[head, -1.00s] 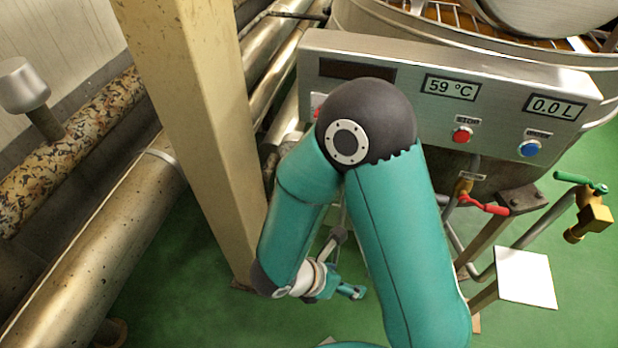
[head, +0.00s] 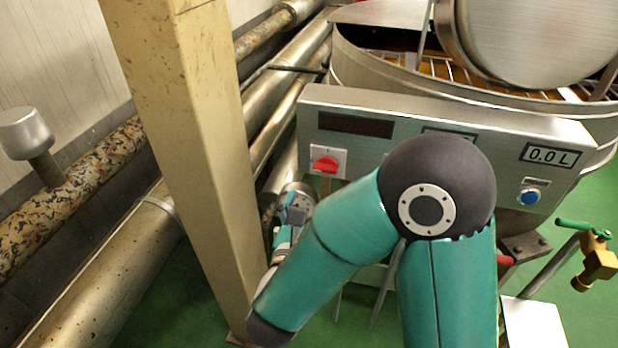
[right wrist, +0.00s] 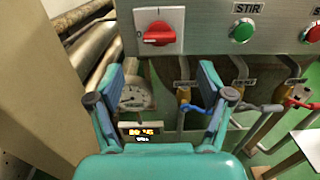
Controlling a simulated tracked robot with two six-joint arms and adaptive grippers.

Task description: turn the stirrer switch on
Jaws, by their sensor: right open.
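The control panel carries a red rotary switch (head: 326,164) on a white plate at its left end. My right gripper (head: 297,207) is below and left of the switch, partly hidden by my forearm. In the wrist view this gripper (right wrist: 160,72) is open and empty, its fingers spread below the switch, apart from it. My left gripper is out of view.
A beige post (head: 185,130) stands close left of my right gripper, with pipes (head: 110,250) behind. A red button (right wrist: 313,32) is right of the green one. Below the panel are a round gauge (right wrist: 136,96), valves with blue (right wrist: 195,108) and red handles, and pipes.

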